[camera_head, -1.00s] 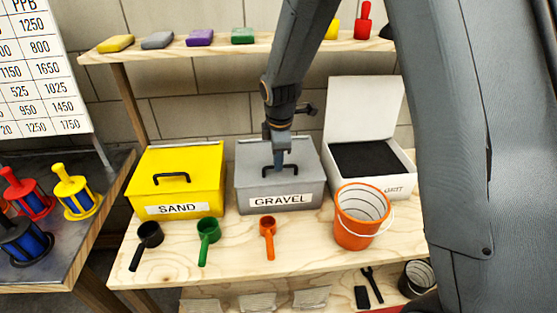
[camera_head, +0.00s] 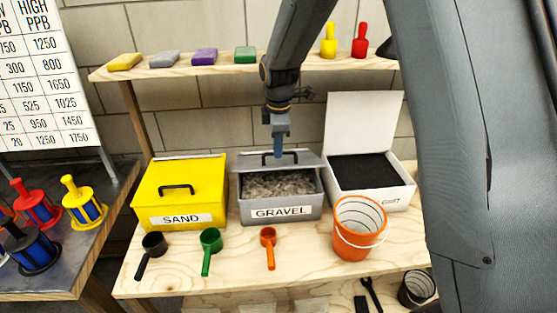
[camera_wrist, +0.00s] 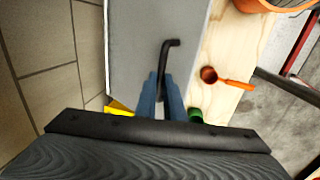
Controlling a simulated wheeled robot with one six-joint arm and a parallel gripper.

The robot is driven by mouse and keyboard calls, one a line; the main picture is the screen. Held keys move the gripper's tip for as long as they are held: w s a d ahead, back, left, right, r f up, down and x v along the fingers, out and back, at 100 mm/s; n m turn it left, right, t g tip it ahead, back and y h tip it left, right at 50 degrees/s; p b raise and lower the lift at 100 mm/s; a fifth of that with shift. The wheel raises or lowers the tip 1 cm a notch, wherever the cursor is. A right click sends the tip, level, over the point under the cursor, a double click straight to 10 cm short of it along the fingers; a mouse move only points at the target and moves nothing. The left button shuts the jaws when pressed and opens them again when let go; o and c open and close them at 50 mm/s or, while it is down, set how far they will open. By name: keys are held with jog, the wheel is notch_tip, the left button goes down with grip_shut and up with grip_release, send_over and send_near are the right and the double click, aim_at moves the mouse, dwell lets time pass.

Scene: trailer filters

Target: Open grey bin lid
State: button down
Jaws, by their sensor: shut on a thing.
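The grey bin (camera_head: 281,207), labelled GRAVEL, stands on the wooden bench between the yellow bin and the white bin. Its grey lid (camera_head: 308,160) is partly raised, tilted up at the back, and grey gravel (camera_head: 278,184) shows inside. My gripper (camera_head: 279,153) is above the lid and shut on its black handle (camera_head: 266,159). In the wrist view, the blue fingers of my gripper (camera_wrist: 167,98) close around the handle (camera_wrist: 165,60), with the flat grey lid (camera_wrist: 135,45) behind it.
The yellow SAND bin (camera_head: 181,202) is shut at the left. The white bin (camera_head: 398,190) stands open at the right with dark grit inside. An orange bucket (camera_head: 356,240) and several scoops, including an orange one (camera_head: 268,236), are in front. A shelf (camera_head: 215,66) runs above.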

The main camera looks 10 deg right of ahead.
jog(key=w+r, duration=0.3)
jog(key=w, duration=0.2)
jog(key=shift+w+r, duration=0.2)
jog(key=shift+r, duration=0.1)
jog(key=c, duration=2.2)
grip_release()
jog(key=o, duration=0.4)
jog(key=shift+w+f, duration=0.1)
jog(key=shift+f, duration=0.05)
jog(key=shift+c, duration=0.2)
